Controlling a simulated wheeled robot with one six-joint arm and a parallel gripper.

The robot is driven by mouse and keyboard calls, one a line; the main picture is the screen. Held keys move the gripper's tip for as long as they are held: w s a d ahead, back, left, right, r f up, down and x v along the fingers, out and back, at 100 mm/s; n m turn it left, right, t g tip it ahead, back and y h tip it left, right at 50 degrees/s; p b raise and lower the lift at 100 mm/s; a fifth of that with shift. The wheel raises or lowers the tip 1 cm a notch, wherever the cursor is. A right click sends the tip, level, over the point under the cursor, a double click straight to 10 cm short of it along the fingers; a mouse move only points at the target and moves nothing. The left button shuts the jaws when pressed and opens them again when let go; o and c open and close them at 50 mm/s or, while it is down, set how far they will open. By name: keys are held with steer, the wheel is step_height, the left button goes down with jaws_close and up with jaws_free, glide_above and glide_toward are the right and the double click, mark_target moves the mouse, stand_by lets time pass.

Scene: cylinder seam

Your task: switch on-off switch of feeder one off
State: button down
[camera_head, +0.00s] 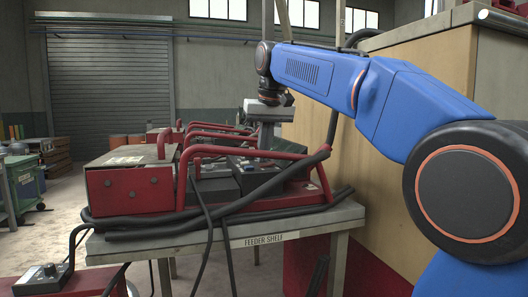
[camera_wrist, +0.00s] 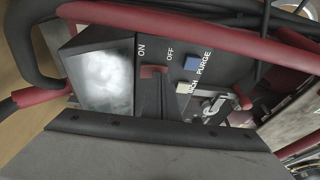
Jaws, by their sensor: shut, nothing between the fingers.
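A red feeder (camera_head: 130,188) with a tubular handle lies on the feeder shelf (camera_head: 285,238). Its dark control panel shows close in the wrist view (camera_wrist: 235,70), with the labels ON and OFF. A small red switch piece (camera_wrist: 153,71) sits just below these labels; I cannot tell which way it is set. My gripper (camera_head: 265,143) points down over the panel, shut and empty. In the wrist view, a dark narrow shape like its fingertips (camera_wrist: 151,98) reaches up to the red piece; contact is unclear. No feeder number is readable.
A blue PURGE button (camera_wrist: 191,63) and a pale INCH button (camera_wrist: 181,87) are right of the switch. A grey screen (camera_wrist: 102,76) is left. Red handles and thick black cables (camera_head: 240,204) surround the panel. A wooden cabinet wall (camera_head: 400,150) stands at right.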

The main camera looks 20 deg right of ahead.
steer(key=shift+d, duration=0.2)
steer(key=shift+d+r, duration=0.1)
steer(key=shift+d, duration=0.5)
steer(key=shift+r, duration=0.1)
